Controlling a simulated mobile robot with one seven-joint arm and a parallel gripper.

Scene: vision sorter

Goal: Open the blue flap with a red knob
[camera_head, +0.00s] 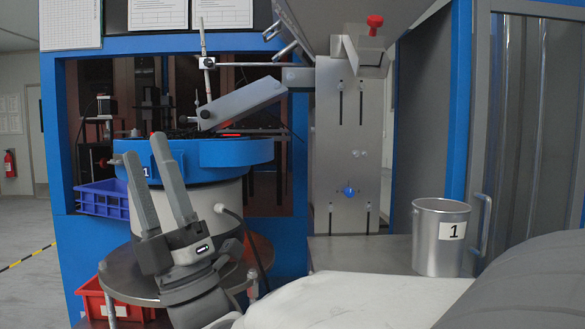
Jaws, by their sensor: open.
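A small blue knob (348,190) sits lower on the chute's front. My gripper (147,148) is at the left, pointing up, with its two grey fingers apart and nothing between them. It is in front of the blue bowl (222,153) labelled 1, well to the left of and below the red knob.
A metal mug (440,243) labelled 1 stands on the shelf right of the chute. A blue crate (102,199) and a red crate (92,299) are at the left. A jointed grey arm (241,103) hangs over the bowl. Grey panels (537,110) close off the right.

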